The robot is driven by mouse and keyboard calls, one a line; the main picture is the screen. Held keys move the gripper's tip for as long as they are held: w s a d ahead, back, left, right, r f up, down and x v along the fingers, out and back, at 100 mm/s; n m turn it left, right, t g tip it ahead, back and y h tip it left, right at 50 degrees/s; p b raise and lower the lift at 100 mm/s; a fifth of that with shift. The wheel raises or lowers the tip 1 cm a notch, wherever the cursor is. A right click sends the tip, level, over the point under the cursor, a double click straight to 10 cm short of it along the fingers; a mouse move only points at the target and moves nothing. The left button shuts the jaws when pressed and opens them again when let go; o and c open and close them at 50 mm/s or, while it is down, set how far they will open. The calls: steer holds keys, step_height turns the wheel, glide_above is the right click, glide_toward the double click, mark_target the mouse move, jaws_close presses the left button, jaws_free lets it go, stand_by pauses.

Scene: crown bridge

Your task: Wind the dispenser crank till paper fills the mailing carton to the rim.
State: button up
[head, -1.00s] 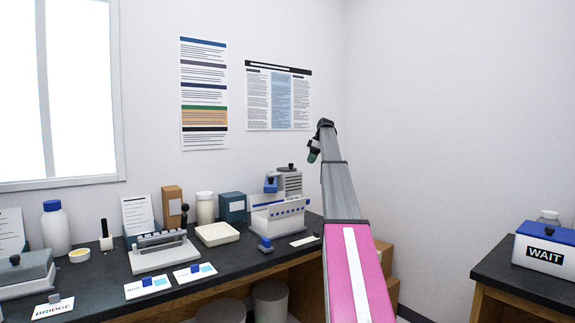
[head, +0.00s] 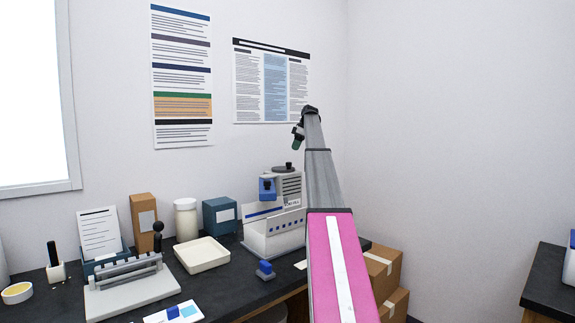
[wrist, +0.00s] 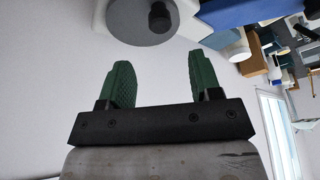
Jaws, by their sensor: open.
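A pale machine with a vented grey side, which looks like the dispenser (head: 291,187), stands on the dark bench. A round grey disc with a black knob tops it, likely the crank; the disc (wrist: 135,28) and knob (wrist: 160,17) show large at the top of the wrist view. A white open-topped box (head: 272,240) with blue marks stands in front of the machine; I cannot tell if it is the mailing carton, and its inside is hidden. My gripper (wrist: 158,62) has green fingers, open and empty. In the head view my gripper (head: 297,138) is above the machine, apart from the knob.
A cream tray (head: 202,256), a white jar (head: 186,219) and a teal box (head: 220,217) stand left of the machine. Taped brown boxes (head: 382,266) are stacked right of the bench.

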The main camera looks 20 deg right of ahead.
mark_target(289, 163)
steer(key=x, duration=1)
steer(key=c, duration=0.9)
